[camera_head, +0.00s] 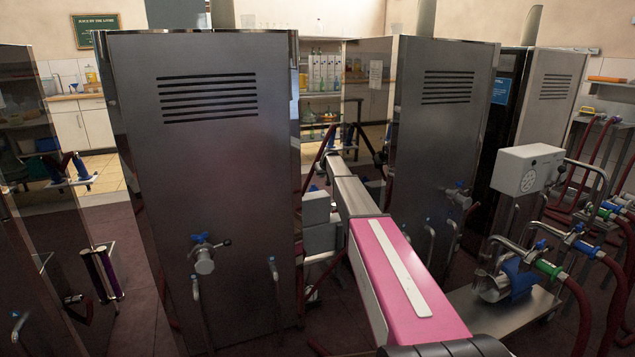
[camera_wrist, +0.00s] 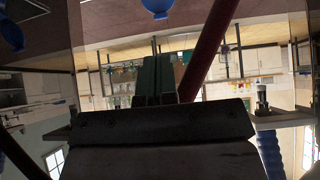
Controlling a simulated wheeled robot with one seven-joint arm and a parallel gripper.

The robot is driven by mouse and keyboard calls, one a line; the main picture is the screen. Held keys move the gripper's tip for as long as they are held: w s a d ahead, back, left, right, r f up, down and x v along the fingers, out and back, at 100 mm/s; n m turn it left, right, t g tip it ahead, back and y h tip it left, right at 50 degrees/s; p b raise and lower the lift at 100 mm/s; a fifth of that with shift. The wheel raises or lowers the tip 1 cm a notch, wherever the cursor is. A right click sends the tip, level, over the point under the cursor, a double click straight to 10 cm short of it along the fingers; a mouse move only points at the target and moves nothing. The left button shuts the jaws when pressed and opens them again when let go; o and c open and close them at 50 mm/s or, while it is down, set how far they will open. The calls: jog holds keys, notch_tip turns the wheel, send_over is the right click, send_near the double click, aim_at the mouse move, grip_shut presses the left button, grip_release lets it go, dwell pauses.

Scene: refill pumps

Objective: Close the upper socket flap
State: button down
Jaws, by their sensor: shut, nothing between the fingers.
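I cannot make out the upper socket flap in either view. In the wrist view, which looks upside down, a blue rounded part (camera_wrist: 156,7) hangs at the top edge, and I cannot tell whether it belongs to a socket. My gripper (camera_wrist: 157,62) points up the middle of that view. Its dark fingers are together with nothing between them, and they are apart from the blue part. In the head view my arm reaches away between two steel cabinets, and its far end is too small and partly hidden to make out the fingers.
A steel cabinet (camera_head: 205,130) with a blue-handled valve (camera_head: 203,252) stands left of my arm. Another steel cabinet (camera_head: 442,130) stands right. A dark red hose (camera_wrist: 208,45) passes close right of my fingers. A pump with a gauge box (camera_head: 525,172) stands at right.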

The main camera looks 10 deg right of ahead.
aim_at(313, 186)
jog(key=x, duration=0.9)
jog(key=w+x, duration=0.1)
jog(key=x, duration=0.3)
jog(key=shift+w+a+r, duration=0.1)
jog(key=shift+a+r, duration=0.1)
